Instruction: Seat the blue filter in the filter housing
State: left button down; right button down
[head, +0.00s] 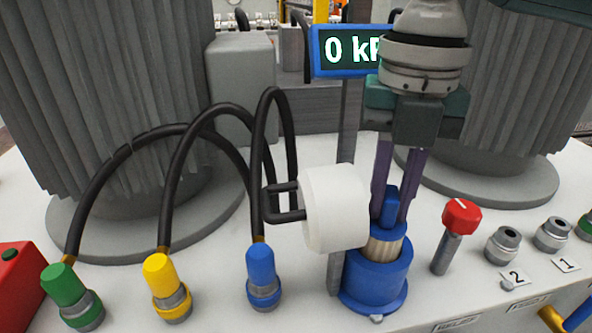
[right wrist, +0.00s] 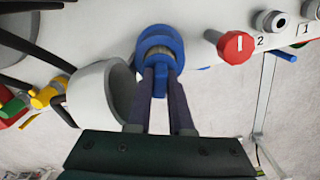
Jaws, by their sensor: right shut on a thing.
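The blue filter (head: 390,205) has a blue grip tab on top and a tan pleated body. My right gripper (head: 398,212) points down from above and is shut on the filter's tab. The filter's lower part is inside the blue filter housing (head: 377,282), with a tan band showing above the rim. In the right wrist view the fingers (right wrist: 161,93) reach to the filter over the blue housing (right wrist: 158,38). How deep the filter sits is hidden by the housing wall. My left gripper is not in view.
A white cup-shaped cover (head: 335,208) on a black bracket stands just left of the housing. A red-topped valve (head: 461,218) is close on the right. Green, yellow and blue hose plugs (head: 260,270) stand left. A display (head: 348,50) reads 0 kP, partly covered.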

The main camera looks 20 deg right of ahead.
aim_at(385, 226)
jog(key=shift+f+b, duration=0.35)
jog(key=shift+f, duration=1.6)
jog(key=shift+f, duration=0.1)
jog(key=c, duration=0.8)
grip_release()
jog(key=shift+f, duration=0.1)
notch_tip(385, 226, up, 12)
jog(key=shift+r+p, duration=0.25)
jog(key=shift+p, duration=0.9)
